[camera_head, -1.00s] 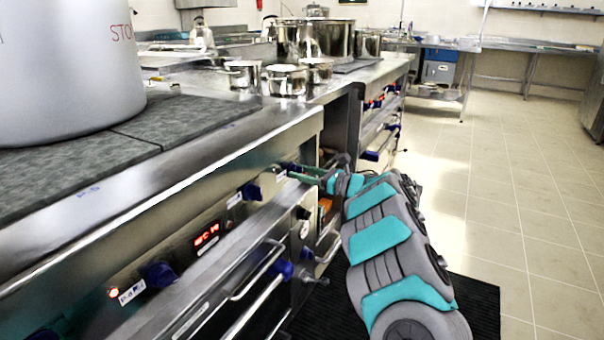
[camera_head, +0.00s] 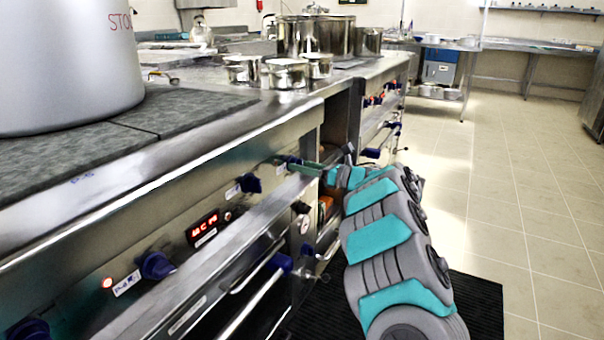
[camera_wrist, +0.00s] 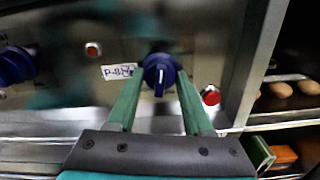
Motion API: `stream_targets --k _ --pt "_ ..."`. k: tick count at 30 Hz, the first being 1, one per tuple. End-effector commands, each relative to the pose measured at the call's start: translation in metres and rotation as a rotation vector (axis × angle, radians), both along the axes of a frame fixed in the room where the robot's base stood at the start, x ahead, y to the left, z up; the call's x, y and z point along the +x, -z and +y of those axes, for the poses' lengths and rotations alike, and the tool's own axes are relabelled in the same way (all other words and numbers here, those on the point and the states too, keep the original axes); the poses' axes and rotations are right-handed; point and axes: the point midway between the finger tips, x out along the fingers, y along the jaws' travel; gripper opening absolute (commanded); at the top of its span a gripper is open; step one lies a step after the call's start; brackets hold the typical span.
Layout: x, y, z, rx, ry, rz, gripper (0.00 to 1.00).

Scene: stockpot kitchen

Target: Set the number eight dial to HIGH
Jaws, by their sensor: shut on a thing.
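The number eight dial (camera_wrist: 159,72) is a blue round knob with a raised grip and a light pointer mark, on the steel front panel (camera_wrist: 215,30). A white label (camera_wrist: 118,72) reading P-8 is to its left. My gripper (camera_wrist: 159,85) has two green fingers shut on the dial, one on each side. The pointer mark faces down in the wrist view. In the head view my gripper (camera_head: 297,164) reaches the far right end of the panel, and the fingers mostly hide the dial there.
Other blue dials (camera_head: 250,183) (camera_wrist: 17,66) sit left along the panel. A red button (camera_wrist: 211,96) is right of the dial. A steel rail (camera_head: 225,260) runs below. A large pot (camera_head: 65,75) stands on the cooktop. The floor (camera_head: 520,215) at right is clear.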

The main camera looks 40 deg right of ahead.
Motion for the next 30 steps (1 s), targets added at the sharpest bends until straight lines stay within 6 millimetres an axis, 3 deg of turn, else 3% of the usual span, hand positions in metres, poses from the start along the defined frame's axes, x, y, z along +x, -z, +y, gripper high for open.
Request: stream_targets --k 30 --pt "0.0005 -0.0027 0.0004 0.883 -0.002 0.366 0.00"
